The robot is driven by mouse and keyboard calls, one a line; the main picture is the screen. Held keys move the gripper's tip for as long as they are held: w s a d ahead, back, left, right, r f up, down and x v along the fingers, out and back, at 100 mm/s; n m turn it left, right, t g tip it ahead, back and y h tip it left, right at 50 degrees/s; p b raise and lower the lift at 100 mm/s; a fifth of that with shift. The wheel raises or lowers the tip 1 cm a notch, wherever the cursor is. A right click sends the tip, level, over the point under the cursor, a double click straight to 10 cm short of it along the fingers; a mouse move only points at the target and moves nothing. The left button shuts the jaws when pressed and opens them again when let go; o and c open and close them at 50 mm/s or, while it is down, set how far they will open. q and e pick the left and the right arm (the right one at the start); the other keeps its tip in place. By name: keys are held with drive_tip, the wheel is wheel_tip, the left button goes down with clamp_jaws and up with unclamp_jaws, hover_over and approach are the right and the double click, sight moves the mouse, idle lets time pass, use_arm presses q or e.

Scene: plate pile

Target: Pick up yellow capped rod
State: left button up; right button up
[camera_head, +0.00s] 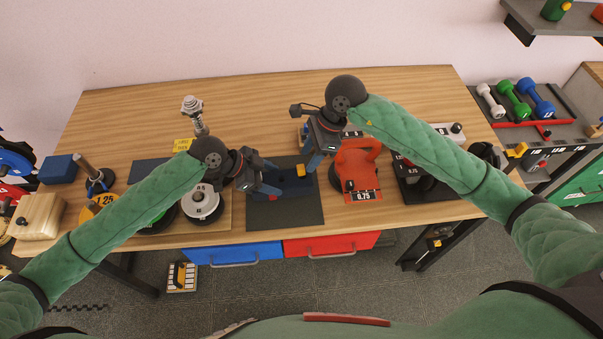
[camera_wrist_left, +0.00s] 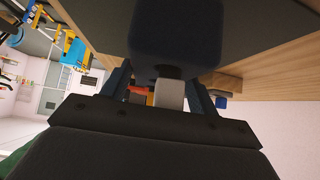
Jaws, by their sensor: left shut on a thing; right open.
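A dark blue piece (camera_head: 288,183) with a yellow cap (camera_head: 300,170) is above the dark mat in the middle of the table; I take it to be the yellow capped rod. My left gripper (camera_head: 271,180) is shut on it from the left. In the left wrist view the dark blue piece (camera_wrist_left: 175,35) fills the top centre, and the fingers (camera_wrist_left: 160,92) stand either side of its near part. Whether it is clear of the mat is hard to tell. My right gripper (camera_head: 317,160) is open, just right of and behind the yellow cap.
A dark mat (camera_head: 287,218) lies under the work area. Weight plates (camera_head: 201,205) stand left, near my left wrist. A chrome dumbbell handle (camera_head: 194,112) rises behind.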

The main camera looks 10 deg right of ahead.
sight(302, 167)
drive_tip(key=x, duration=0.5)
drive_tip(key=shift+s+a+r, duration=0.1)
drive_tip(key=shift+a, duration=0.15)
clamp_jaws()
